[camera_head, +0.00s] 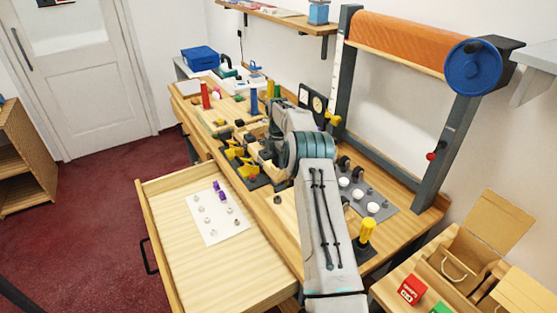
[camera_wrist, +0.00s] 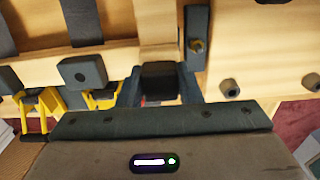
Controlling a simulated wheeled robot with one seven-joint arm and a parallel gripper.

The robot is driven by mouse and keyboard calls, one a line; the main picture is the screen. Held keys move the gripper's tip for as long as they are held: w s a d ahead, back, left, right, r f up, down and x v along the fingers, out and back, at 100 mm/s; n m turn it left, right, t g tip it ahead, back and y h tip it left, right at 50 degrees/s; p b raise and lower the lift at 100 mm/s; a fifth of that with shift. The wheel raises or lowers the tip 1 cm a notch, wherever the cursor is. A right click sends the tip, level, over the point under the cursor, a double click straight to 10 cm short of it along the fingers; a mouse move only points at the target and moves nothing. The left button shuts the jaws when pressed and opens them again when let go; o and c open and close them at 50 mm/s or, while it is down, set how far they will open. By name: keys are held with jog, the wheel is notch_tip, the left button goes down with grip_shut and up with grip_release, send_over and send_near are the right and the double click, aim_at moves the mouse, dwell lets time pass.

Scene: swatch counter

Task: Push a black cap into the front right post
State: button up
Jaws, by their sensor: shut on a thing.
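My gripper (camera_wrist: 159,93) is shut on a black cap (camera_wrist: 158,78), which shows between the two dark fingers in the wrist view. In the head view my arm hides most of the gripper, and the held cap cannot be made out. A grey plate (camera_head: 388,213) lies on the counter to the right of my arm. White caps (camera_head: 373,207) sit along its near side, with black caps (camera_head: 344,162) and small grey posts behind. My arm covers part of the plate's left side. I cannot tell which post is the front right one.
An open drawer (camera_head: 177,260) holds a white sheet (camera_head: 212,225) with small pegs and purple pieces. Yellow clamps (camera_head: 247,168) stand left of the gripper. A yellow-handled tool (camera_head: 366,232) stands at the counter's right. An orange roll (camera_head: 400,42) hangs behind on a frame.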

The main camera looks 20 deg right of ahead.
jog(key=shift+s+f, duration=0.1)
jog(key=shift+f, duration=0.2)
dwell(0.4)
